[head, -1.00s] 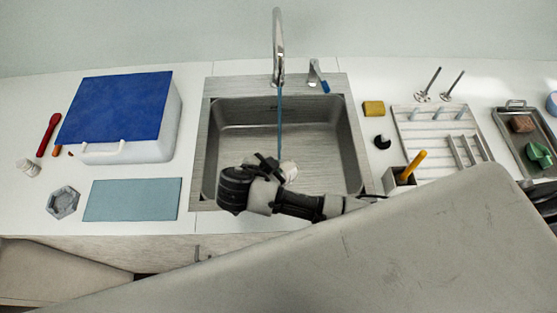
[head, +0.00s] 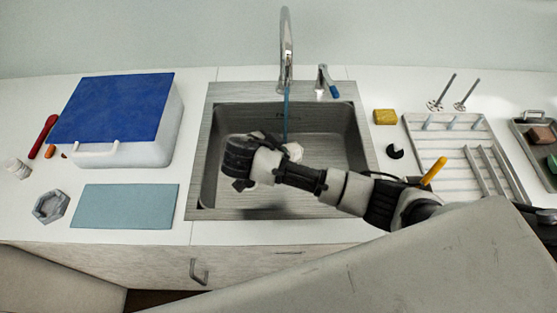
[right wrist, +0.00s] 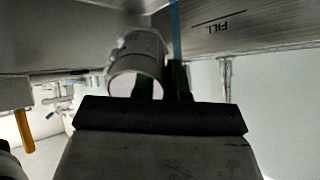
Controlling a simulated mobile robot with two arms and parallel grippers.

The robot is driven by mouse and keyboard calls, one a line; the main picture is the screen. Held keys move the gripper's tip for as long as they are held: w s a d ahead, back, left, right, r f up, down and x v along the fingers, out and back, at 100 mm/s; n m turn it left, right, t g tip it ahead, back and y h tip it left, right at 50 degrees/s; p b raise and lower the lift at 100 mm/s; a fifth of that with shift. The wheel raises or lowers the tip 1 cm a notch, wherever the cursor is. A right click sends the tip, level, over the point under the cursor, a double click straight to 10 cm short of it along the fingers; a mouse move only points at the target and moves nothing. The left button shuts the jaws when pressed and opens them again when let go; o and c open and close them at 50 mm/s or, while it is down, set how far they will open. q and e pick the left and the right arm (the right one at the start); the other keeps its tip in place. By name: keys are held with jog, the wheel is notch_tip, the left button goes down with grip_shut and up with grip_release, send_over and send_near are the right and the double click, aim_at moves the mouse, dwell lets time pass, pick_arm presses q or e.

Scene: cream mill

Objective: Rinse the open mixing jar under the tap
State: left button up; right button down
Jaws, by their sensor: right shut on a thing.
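The pale mixing jar (head: 294,151) is over the sink (head: 207,165) in the head view, mostly hidden behind my right gripper (head: 276,147). In the right wrist view the jar (right wrist: 140,62) is a whitish cylinder with a round opening, lying tilted at the dark fingers of the gripper (right wrist: 163,82), which is shut on it. The tap (head: 286,45) runs a thin blue stream (head: 286,112) that comes down close to the jar. I cannot tell whether water enters the jar. The tap handle (head: 323,78) stands to the right. My left gripper is out of view.
Left of the sink are a blue-lidded white box (head: 115,105), a teal mat (head: 125,206) and a grey hexagonal dish (head: 51,206). Right are a yellow sponge (head: 385,117), a white rack (head: 465,150) and a tray (head: 519,135). The sink walls surround my gripper.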

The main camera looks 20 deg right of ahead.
jog(key=shift+w+d+f+b, duration=0.15)
jog(key=shift+w+d+b, duration=0.15)
jog(key=shift+w, duration=0.4)
jog(key=shift+w+d+f+b, duration=0.15)
jog(key=shift+w+b, duration=0.2)
jog(key=shift+w, duration=0.4)
jog(key=shift+w+d+f+b, duration=0.15)
jog(key=shift+w+d+b, duration=0.15)
jog(key=shift+w, duration=0.4)
jog(key=shift+s+d, duration=0.1)
jog(key=shift+d, duration=0.05)
jog(key=shift+s+d+p, duration=0.15)
jog(key=shift+d+p, duration=0.25)
jog(key=shift+p, duration=0.05)
